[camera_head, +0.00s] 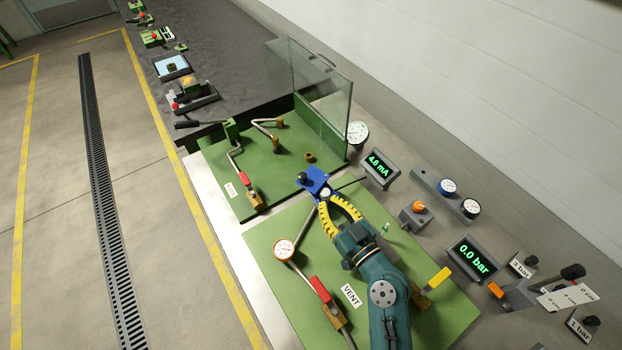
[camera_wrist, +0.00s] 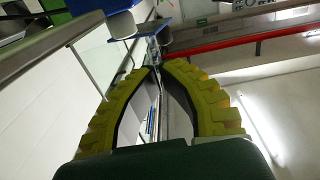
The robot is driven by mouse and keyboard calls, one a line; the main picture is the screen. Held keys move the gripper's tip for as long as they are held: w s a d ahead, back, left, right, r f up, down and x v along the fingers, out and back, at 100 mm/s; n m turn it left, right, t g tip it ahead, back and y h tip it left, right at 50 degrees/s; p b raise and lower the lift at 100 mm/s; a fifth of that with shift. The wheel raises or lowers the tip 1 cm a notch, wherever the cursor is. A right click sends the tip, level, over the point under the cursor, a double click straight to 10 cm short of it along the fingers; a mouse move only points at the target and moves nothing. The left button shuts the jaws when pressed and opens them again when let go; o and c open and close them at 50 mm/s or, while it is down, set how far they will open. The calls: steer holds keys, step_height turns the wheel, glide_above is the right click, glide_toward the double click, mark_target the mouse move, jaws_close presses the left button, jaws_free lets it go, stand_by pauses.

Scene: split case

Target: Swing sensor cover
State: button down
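A blue bracket-like piece (camera_head: 318,183), which I take to be the sensor cover, stands at the back edge of the front green panel. It has a black knob (camera_head: 303,178) on its left and a pale round spot near my fingertips. My gripper (camera_head: 326,203) has yellow ribbed fingers whose tips are drawn close together right at the blue piece. Blue also shows just beyond the tips in the wrist view (camera_wrist: 171,33). The fingertips (camera_wrist: 157,67) nearly meet there. I cannot tell whether a thin part is between them, or what lies below the blue piece.
A glass screen (camera_head: 308,85) stands behind the rear green panel (camera_head: 225,165). Around my arm are a dial gauge (camera_head: 284,249), a red-handled valve (camera_head: 319,288), a yellow handle (camera_head: 439,278) and displays reading 4.6 mA (camera_head: 379,167) and 0.0 bar (camera_head: 473,258). The floor at left is clear.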

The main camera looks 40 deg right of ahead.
mark_target(306, 176)
steer(key=x, duration=0.8)
steer(key=shift+p, duration=0.5)
steer(key=shift+w+m+h, duration=0.1)
steer(key=shift+m+h, duration=0.2)
steer(key=shift+h, duration=0.2)
